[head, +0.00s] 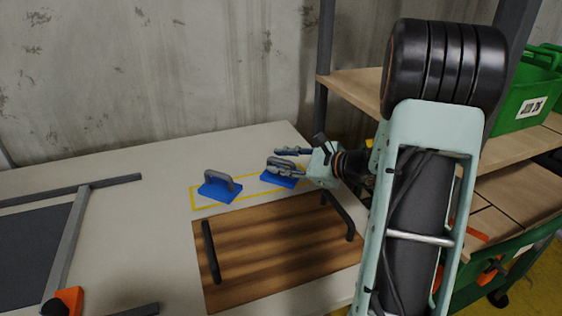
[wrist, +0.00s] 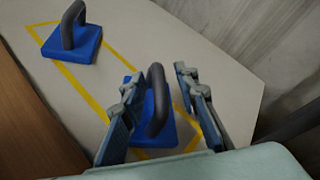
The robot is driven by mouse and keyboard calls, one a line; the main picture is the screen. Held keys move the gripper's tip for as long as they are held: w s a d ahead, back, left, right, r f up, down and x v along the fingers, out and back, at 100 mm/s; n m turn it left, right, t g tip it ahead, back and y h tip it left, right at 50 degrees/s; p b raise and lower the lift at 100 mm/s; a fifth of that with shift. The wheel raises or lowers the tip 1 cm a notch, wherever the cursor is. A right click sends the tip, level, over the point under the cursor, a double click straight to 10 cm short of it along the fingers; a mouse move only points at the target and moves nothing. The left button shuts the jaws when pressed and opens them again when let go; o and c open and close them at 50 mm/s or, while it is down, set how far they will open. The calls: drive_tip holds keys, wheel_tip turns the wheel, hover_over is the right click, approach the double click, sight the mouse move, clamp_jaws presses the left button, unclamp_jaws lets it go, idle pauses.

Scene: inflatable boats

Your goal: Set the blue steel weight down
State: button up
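Two blue steel weights with grey arched handles are in view. One weight (head: 219,187) stands upright at the left part of a yellow taped outline on the table; it also shows at the upper left of the wrist view (wrist: 75,43). The other weight (head: 279,180) appears to rest flat at the outline's right end. In the wrist view its handle (wrist: 156,101) rises between the fingers of my gripper (wrist: 160,108). The fingers are apart, with a clear gap between handle and right finger. The left finger hides part of this weight. My gripper (head: 290,162) also shows in the head view.
A wooden board (head: 275,252) with two dark handles lies in front of the weights. A shelf (head: 355,95) with a green bin (head: 527,95) stands at the right. A grey frame (head: 65,240) is at the left. The table's back left is clear.

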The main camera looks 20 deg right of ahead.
drive_tip(key=shift+s+d+r, duration=0.2)
drive_tip(key=shift+s+r, duration=0.05)
drive_tip(key=shift+r, duration=0.05)
drive_tip(key=p+v, duration=0.1)
drive_tip(key=v, duration=0.6)
drive_tip(key=shift+f+p, duration=0.1)
drive_tip(key=shift+p, duration=0.2)
drive_tip(key=shift+a, duration=0.1)
